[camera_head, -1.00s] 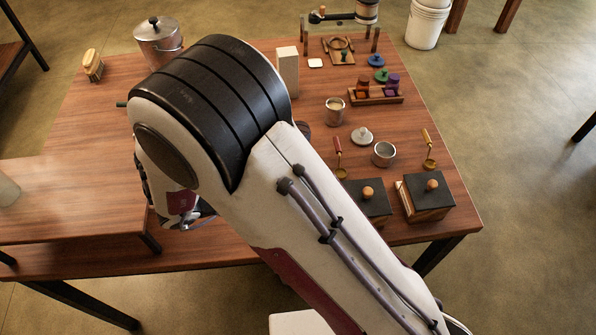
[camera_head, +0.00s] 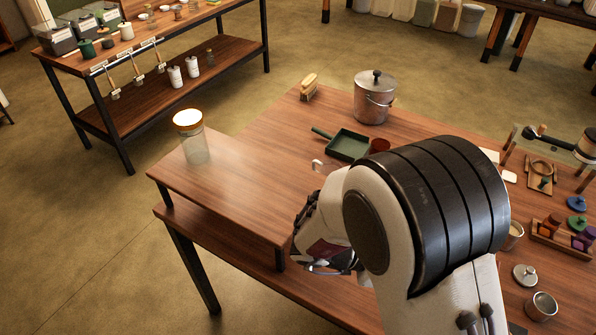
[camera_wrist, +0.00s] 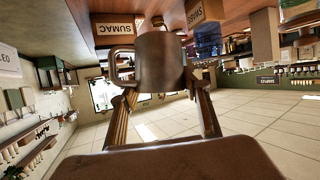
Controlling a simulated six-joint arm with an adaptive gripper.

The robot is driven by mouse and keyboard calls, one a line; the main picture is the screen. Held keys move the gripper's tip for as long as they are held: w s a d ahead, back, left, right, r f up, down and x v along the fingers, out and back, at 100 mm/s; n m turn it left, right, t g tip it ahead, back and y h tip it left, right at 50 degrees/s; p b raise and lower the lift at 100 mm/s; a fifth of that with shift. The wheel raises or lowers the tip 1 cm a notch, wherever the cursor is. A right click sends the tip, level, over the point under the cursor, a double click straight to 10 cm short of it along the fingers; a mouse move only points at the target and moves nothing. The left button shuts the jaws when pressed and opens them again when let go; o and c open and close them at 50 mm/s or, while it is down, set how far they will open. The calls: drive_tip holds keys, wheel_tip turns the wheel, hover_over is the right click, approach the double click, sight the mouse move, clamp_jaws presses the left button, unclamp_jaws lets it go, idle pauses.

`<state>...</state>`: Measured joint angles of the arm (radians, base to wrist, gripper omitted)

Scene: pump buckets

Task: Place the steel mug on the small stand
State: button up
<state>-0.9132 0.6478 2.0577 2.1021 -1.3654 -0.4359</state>
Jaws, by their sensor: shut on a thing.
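In the wrist view, the steel mug (camera_wrist: 160,58) is a dull metal cylinder with a loop handle on its left side. My gripper (camera_wrist: 160,84) is shut on it, one finger at each side. In the head view, my arm hides the gripper and most of what it holds. A pale loop handle (camera_head: 318,165) shows just beyond my arm; I cannot tell whether it belongs to the held mug. The small stand appears to be the low raised wooden platform (camera_head: 225,212) at the left of the table, left of my arm.
A glass jar with a light lid (camera_head: 194,143) stands at the platform's back left; its front is bare. A green pan (camera_head: 348,145), a lidded steel pot (camera_head: 374,98) and a brush (camera_head: 309,87) are behind my arm. Jars and a small cup (camera_head: 541,306) are at right.

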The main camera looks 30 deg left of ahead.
drive_tip(key=a+r+n+t+y, duration=0.1)
drive_tip(key=a+r+n+y, duration=0.4)
drive_tip(key=a, duration=1)
drive_tip(key=a+r+n+t+y, duration=0.2)
drive_tip(key=a+r+n+y, duration=0.2)
drive_tip(key=a, duration=1.1)
drive_tip(key=a+r+n+t+y, duration=0.2)
drive_tip(key=a+r+n+y, duration=0.3)
drive_tip(key=a, duration=1.1)
drive_tip(key=shift+w+r+n+y, duration=0.35)
drive_tip(key=shift+n+y, duration=1.35)
drive_tip(key=shift+n, duration=0.6)
drive_tip(key=shift+f, duration=0.1)
wheel_tip(320, 180, down, 6)
drive_tip(key=shift+f, duration=0.15)
drive_tip(key=shift+f, duration=1.8)
